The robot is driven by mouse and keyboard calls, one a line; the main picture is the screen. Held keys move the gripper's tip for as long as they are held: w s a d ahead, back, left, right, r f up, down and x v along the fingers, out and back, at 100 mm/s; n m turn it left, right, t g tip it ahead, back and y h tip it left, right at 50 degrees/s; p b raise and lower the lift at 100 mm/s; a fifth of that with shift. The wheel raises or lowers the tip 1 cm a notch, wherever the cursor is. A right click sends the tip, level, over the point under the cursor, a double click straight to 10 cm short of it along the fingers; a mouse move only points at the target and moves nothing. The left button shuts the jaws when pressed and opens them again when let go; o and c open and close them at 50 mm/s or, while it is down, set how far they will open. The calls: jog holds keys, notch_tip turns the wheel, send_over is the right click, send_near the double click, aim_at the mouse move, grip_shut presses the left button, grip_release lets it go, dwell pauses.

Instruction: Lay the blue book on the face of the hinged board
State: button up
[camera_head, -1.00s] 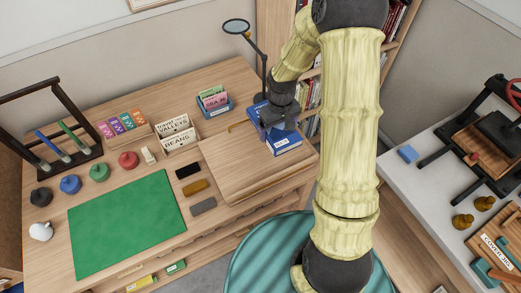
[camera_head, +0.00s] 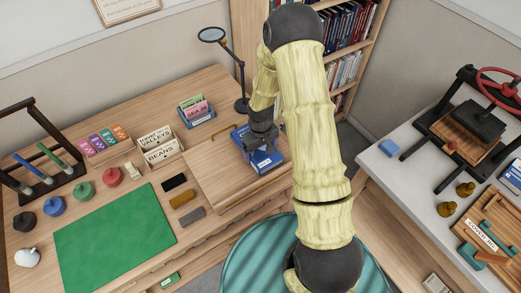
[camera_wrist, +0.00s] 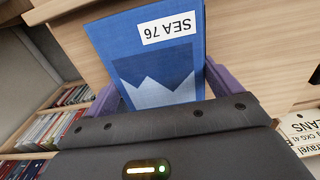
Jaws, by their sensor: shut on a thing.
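The blue book (camera_head: 268,161) is in my gripper (camera_head: 262,143), over the right part of the hinged board (camera_head: 215,180). The board is a pale wooden panel with a ledge along its front edge, on the desk. In the wrist view the book's blue cover (camera_wrist: 158,65), with a pale zigzag and a white "SEA 76" label, lies between my purple fingers (camera_wrist: 160,92). My gripper is shut on the book and hides its middle in the head view. I cannot tell whether the book touches the board.
A magnifier lamp (camera_head: 240,75) stands behind the board. A box of cards (camera_head: 197,110) and a labelled file box (camera_head: 160,147) stand to its left. Dark, tan and grey blocks (camera_head: 183,197) lie by its left edge. A bookcase (camera_head: 345,50) is behind my arm.

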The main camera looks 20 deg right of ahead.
aim_at(261, 150)
jog(key=shift+f, duration=0.3)
jog(key=shift+f, duration=0.15)
jog(key=o, duration=1.1)
notch_tip(261, 150, up, 12)
jog(key=shift+r+b, duration=0.15)
jog(key=shift+b, duration=0.35)
